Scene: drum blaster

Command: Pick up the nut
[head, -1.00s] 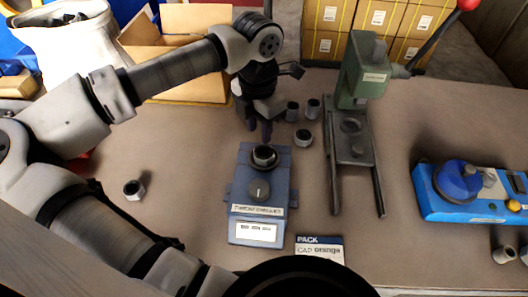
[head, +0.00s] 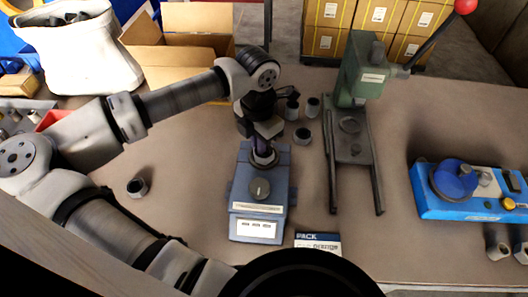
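A dark hex nut (head: 137,187) with a lighter side lies alone on the table at the left, well apart from my gripper. My gripper (head: 263,150) points down over the blue torque device (head: 241,197) in the middle, at the dark ring (head: 264,160) on its top. The fingers hide part of this ring. I cannot tell whether they touch it or whether they are open or shut. A second dark ring-shaped part (head: 302,136) stands on the table to the right of my gripper, close to two small dark cylinders (head: 313,107).
A green lever press (head: 352,125) stands right of centre. A blue machine (head: 465,208) is at the right. An open cardboard box (head: 160,64) and a white bin (head: 75,50) are at the back left. A PACK label card (head: 318,241) lies in front. The table around the left nut is clear.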

